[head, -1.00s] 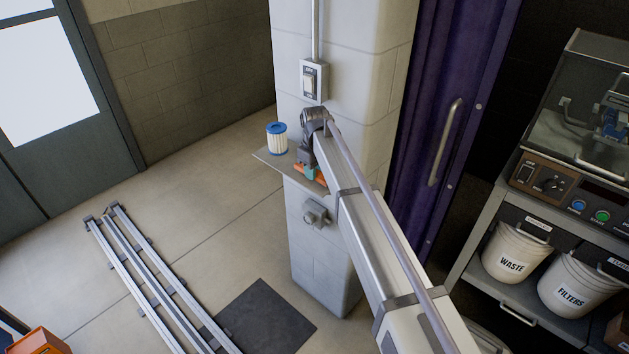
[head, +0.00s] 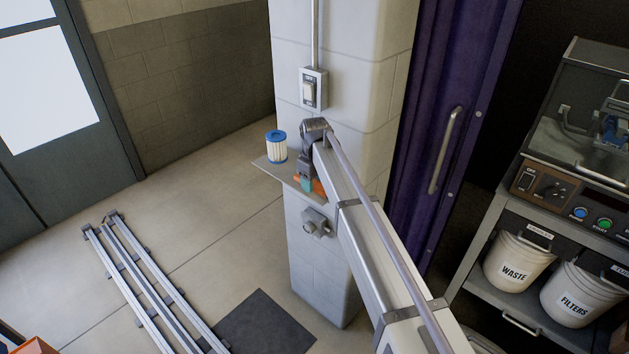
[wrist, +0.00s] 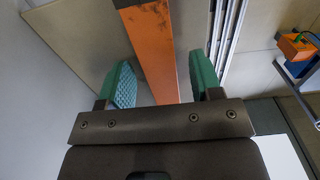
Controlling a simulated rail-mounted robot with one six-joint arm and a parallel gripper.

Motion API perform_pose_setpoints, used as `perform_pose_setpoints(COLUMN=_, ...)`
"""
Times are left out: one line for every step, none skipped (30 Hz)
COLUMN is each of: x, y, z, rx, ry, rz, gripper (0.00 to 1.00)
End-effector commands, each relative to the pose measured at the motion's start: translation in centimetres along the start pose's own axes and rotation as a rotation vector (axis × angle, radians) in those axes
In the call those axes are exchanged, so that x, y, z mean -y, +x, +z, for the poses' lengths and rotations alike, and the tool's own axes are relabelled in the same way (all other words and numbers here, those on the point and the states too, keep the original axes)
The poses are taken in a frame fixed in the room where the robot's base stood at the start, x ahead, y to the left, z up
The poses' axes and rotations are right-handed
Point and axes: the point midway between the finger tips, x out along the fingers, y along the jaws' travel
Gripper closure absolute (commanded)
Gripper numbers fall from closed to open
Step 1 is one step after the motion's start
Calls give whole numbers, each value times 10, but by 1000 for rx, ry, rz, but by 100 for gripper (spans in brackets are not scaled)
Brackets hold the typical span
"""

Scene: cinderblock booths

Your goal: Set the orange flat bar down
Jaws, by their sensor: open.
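The orange flat bar (head: 319,186) is at the small shelf (head: 268,167) on the block pillar, partly hidden by my gripper in the head view. In the wrist view the bar (wrist: 152,45) runs lengthwise between my teal finger pads, with a gap on each side. My gripper (head: 306,184) points down at the shelf's near right part. It also shows in the wrist view (wrist: 163,85), open around the bar and not pinching it. The bar's contact with the shelf is hidden.
A blue-and-white filter cartridge (head: 276,146) stands on the shelf's left part. A switch box (head: 313,89) is on the pillar above, and a grey fitting (head: 317,222) sits below the shelf. Rails (head: 150,280) lie on the floor at left.

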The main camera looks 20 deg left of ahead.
Motion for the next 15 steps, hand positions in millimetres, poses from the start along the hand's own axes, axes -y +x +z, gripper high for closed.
perform_pose_setpoints(x=0, y=-10, z=0, rx=0, ry=0, rz=0, gripper=41)
perform_pose_setpoints(x=0, y=-15, z=0, rx=0, ry=0, rz=0, gripper=41)
perform_pose_setpoints(x=0, y=-22, z=0, rx=0, ry=0, rz=0, gripper=41)
perform_pose_setpoints(x=0, y=-29, z=0, rx=0, ry=0, rz=0, gripper=41)
perform_pose_setpoints(x=0, y=-37, z=0, rx=0, ry=0, rz=0, gripper=41)
perform_pose_setpoints(x=0, y=-47, z=0, rx=0, ry=0, rz=0, gripper=41)
perform_pose_setpoints(x=0, y=-56, z=0, rx=0, ry=0, rz=0, gripper=41)
perform_pose_setpoints(x=0, y=-64, z=0, rx=0, ry=0, rz=0, gripper=41)
perform_pose_setpoints(x=0, y=-76, z=0, rx=0, ry=0, rz=0, gripper=41)
perform_pose_setpoints(x=0, y=-84, z=0, rx=0, ry=0, rz=0, gripper=41)
perform_pose_setpoints(x=0, y=-92, z=0, rx=0, ry=0, rz=0, gripper=41)
perform_pose_setpoints(x=0, y=-102, z=0, rx=0, ry=0, rz=0, gripper=41)
perform_pose_setpoints(x=0, y=-108, z=0, rx=0, ry=0, rz=0, gripper=41)
perform_pose_setpoints(x=0, y=-113, z=0, rx=0, ry=0, rz=0, gripper=41)
perform_pose_setpoints(x=0, y=-118, z=0, rx=0, ry=0, rz=0, gripper=41)
